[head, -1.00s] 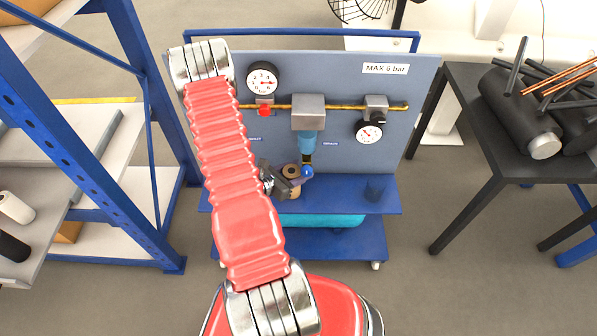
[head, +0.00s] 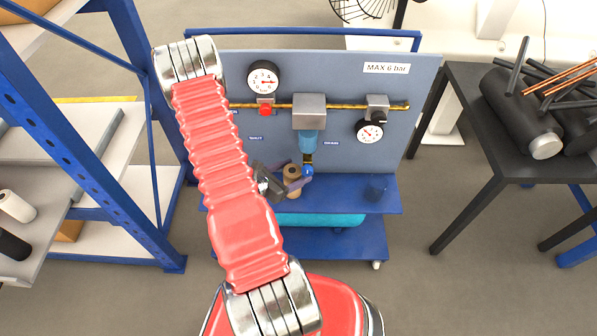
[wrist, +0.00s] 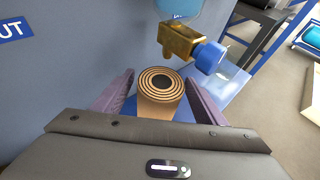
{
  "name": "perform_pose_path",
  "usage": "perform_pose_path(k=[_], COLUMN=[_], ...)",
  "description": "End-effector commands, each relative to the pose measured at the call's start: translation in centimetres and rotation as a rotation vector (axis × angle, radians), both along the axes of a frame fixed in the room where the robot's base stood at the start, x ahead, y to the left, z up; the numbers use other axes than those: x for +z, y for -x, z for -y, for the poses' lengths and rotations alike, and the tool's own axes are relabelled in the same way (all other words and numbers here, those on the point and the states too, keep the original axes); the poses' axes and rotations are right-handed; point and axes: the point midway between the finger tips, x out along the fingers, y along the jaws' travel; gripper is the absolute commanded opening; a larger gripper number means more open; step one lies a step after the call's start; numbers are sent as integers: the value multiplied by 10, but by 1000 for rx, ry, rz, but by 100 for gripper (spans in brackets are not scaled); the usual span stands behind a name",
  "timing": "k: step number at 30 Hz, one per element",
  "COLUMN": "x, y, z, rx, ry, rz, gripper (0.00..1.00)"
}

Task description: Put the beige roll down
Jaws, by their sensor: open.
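The beige roll (head: 292,174) stands upright on the blue shelf of the panel cart, below the brass valve with the blue knob. In the wrist view the roll (wrist: 160,92) shows its ringed top end and dark core hole. My gripper (wrist: 158,92) is open, with one purple finger on each side of the roll and a visible gap to both. In the head view my gripper (head: 288,186) reaches in from the left at the roll, partly covering it. The roll's lower end is hidden in the wrist view by the gripper body.
The gauge panel (head: 350,85) stands behind.

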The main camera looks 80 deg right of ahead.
Motion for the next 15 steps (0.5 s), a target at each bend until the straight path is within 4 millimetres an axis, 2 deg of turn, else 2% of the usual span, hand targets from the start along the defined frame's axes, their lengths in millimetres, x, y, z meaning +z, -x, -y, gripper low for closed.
perform_pose_path(k=[15], x=[26], y=[-33], z=[-51], rx=[3], ry=[0], rz=[0], gripper=[65])
